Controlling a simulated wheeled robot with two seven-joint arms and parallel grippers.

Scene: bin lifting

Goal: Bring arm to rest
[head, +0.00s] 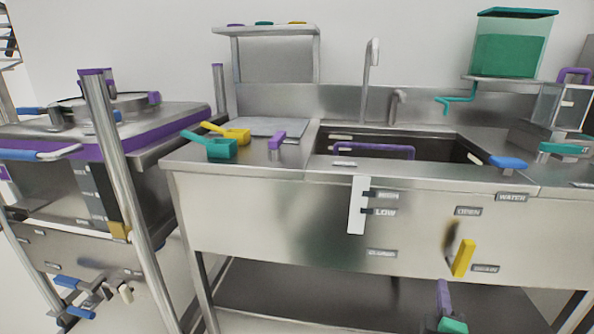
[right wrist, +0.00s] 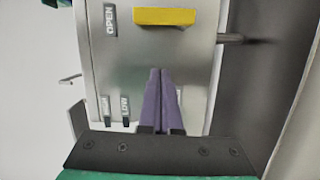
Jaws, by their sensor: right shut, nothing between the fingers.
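My right gripper (head: 443,287) shows at the bottom of the head view, with purple fingers and a teal body, low in front of the sink counter. In the right wrist view its two purple fingers (right wrist: 160,78) lie together, shut with nothing between them. A yellow handle (head: 462,258) on the counter's front panel is up and right of the gripper in the head view. The handle (right wrist: 165,17) also shows beyond the fingertips in the right wrist view, apart from them. My left gripper is not in view.
The steel sink counter (head: 270,215) has a white level strip (head: 357,205) and labels on its front. A purple basket handle (head: 374,148) shows in the basin. Yellow and teal scoops lie on the counter's left. A purple-edged machine (head: 60,150) stands at left. A lower shelf (head: 320,300) is under the counter.

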